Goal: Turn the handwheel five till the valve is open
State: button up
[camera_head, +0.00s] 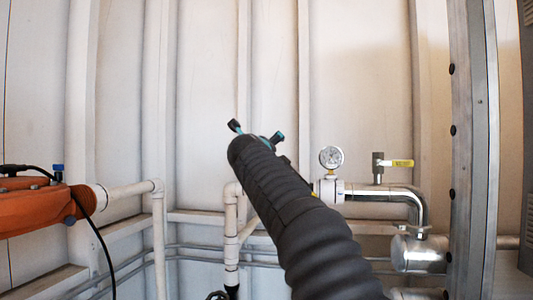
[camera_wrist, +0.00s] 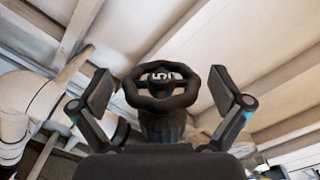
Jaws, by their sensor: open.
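In the wrist view, a black round handwheel (camera_wrist: 160,101) with a scalloped rim and pale marks at its hub sits on a dark ribbed stem. My gripper (camera_wrist: 160,88) is open, one finger on each side of the wheel. Gaps show between both finger pads and the rim, so neither seems to touch it. In the head view, my gripper (camera_head: 256,132) points away from the camera, and my black arm hides the handwheel there.
A pressure gauge (camera_head: 331,157) and a yellow-handled valve (camera_head: 396,163) sit on the pipe to the right. An orange unit (camera_head: 40,209) with a black cable is at the left. White pipes (camera_head: 231,235) run behind my arm. A metal post (camera_head: 470,150) stands at the right.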

jog(key=s+a, duration=0.2)
jog(key=s, duration=1)
jog(key=shift+w+f, duration=0.1)
